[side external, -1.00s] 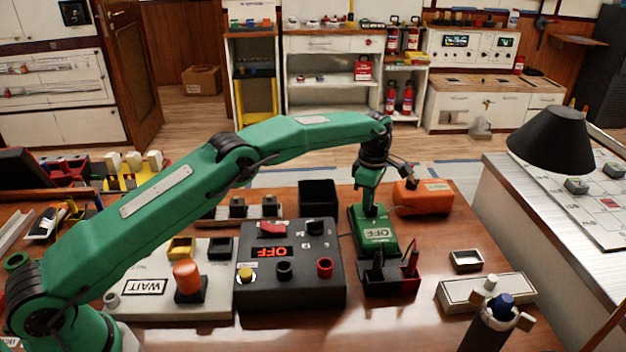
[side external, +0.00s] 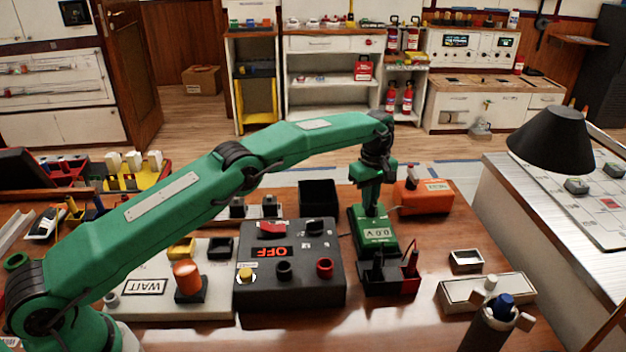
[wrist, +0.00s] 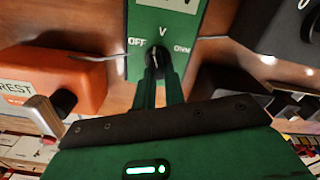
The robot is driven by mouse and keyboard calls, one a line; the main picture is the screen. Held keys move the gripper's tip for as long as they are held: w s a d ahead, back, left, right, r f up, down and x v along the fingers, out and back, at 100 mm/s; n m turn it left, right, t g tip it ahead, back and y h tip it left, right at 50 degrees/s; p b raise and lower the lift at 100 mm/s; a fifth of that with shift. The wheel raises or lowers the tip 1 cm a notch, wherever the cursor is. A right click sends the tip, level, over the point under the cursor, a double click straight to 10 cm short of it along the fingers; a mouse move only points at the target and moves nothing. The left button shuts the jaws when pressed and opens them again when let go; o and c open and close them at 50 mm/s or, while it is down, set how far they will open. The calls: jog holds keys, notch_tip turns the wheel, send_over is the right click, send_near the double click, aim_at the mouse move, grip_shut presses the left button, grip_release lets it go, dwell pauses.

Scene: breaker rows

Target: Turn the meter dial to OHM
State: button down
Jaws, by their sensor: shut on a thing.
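The green meter (side external: 380,240) stands on the table in the side view, its screen (side external: 380,233) reading what looks like 0.0 V. In the wrist view the meter's green face (wrist: 145,18) shows the labels OFF on the left, V at the top and OHM on the right. The black dial (wrist: 157,53) sits between the labels, its light mark at about V. My gripper (wrist: 160,72) is shut on the dial, its fingers partly covering it. In the side view my gripper (side external: 371,208) points down onto the meter; the dial is hidden there.
An orange box (side external: 425,197) is close behind the meter; it shows at left in the wrist view. The black control box (side external: 290,290) showing OFF is to the meter's left. A holder with black and red parts (side external: 392,283) is in front.

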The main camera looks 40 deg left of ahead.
jog(key=m, duration=0.4)
jog(key=shift+w+d+m, duration=0.1)
jog(key=shift+w+m, duration=0.15)
jog(key=shift+m, duration=0.15)
jog(key=m, duration=0.3)
jog(key=shift+w+d+m, duration=0.1)
jog(key=shift+d+m, duration=0.05)
jog(key=shift+m, duration=0.15)
jog(key=m, duration=0.4)
jog(key=shift+d, duration=0.2)
jog(key=shift+d+m, duration=0.2)
jog(key=shift+m, duration=1.9)
jog(key=c, duration=1.5)
grip_release()
jog(key=shift+o, duration=0.2)
